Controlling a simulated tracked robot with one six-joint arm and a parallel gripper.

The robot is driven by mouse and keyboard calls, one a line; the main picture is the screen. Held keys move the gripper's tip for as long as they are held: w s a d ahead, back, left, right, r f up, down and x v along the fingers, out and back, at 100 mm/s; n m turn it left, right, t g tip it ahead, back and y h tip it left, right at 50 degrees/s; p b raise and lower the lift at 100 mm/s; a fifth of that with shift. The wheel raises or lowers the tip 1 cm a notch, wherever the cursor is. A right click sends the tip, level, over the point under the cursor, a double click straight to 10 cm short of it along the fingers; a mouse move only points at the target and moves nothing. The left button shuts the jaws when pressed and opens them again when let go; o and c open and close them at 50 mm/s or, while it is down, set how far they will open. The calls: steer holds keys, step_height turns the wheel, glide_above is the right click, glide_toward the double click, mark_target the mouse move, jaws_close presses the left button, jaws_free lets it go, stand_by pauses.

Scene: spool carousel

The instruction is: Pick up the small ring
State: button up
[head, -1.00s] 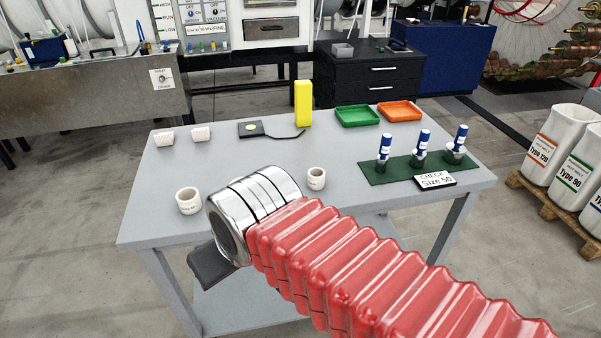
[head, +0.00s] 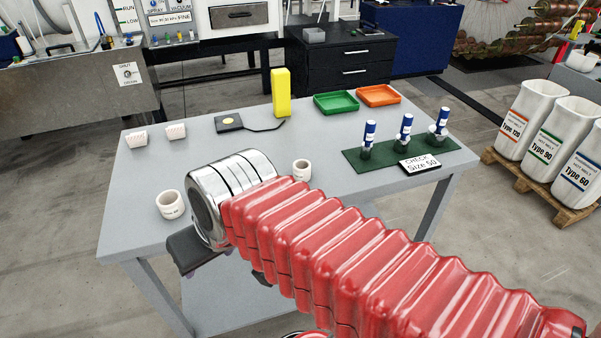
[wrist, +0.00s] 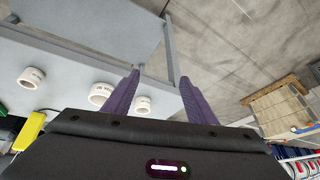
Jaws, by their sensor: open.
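White rings stand on the grey table (head: 240,135). In the head view, a larger ring (head: 171,204) is left of my silver wrist and a smaller ring (head: 302,169) stands just beyond my red sleeve.
Two small white pieces (head: 136,139), a black pad (head: 229,123) and a yellow block (head: 281,92) stand toward the back. Green (head: 336,103) and orange (head: 378,95) trays are behind the green mat (head: 352,159) with three blue-topped tools. Sacks (head: 529,115) stand on a pallet at right.

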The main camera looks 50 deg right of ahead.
steer(key=shift+o, duration=1.1)
steer(key=f+m, duration=0.1)
steer(key=w+f+m+y, duration=0.1)
steer(key=m, duration=0.1)
steer(key=m+y, duration=0.1)
steer(key=shift+w+a+f+m, duration=0.15)
steer(key=shift+w+f+m, duration=0.2)
steer(key=shift+f+m, duration=0.05)
steer(key=w+d+f+m+t+y, duration=0.2)
steer(key=w+d+m+t, duration=0.3)
steer(key=w+d+m, duration=0.8)
steer(key=m+t+h, duration=0.2)
steer(key=m+h, duration=0.7)
steer(key=m, duration=1.2)
glide_toward(302, 171)
steer(key=shift+w+d+f, duration=0.6)
steer(key=shift+d+f, duration=0.1)
steer(key=shift+d, duration=0.1)
steer(key=shift+t, duration=0.3)
